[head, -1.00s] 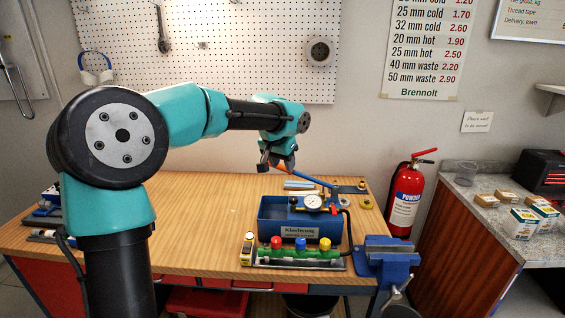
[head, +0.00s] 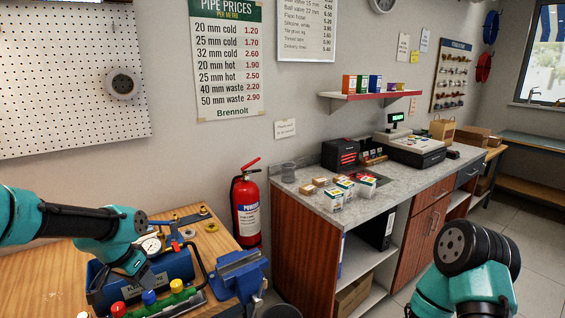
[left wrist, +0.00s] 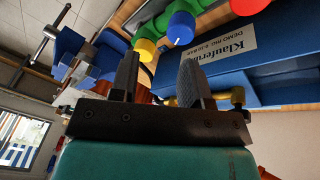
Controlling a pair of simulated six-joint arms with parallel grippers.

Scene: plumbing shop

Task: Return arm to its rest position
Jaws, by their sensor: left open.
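My left arm reaches in from the left in the head view, over the workbench.
A blue vise (head: 240,270) sits at the bench's right edge. A red fire extinguisher (head: 246,205) stands behind it. A grey counter (head: 300,195) with small boxes and a till is to the right. A pressure gauge (head: 151,245) rises from the pump.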

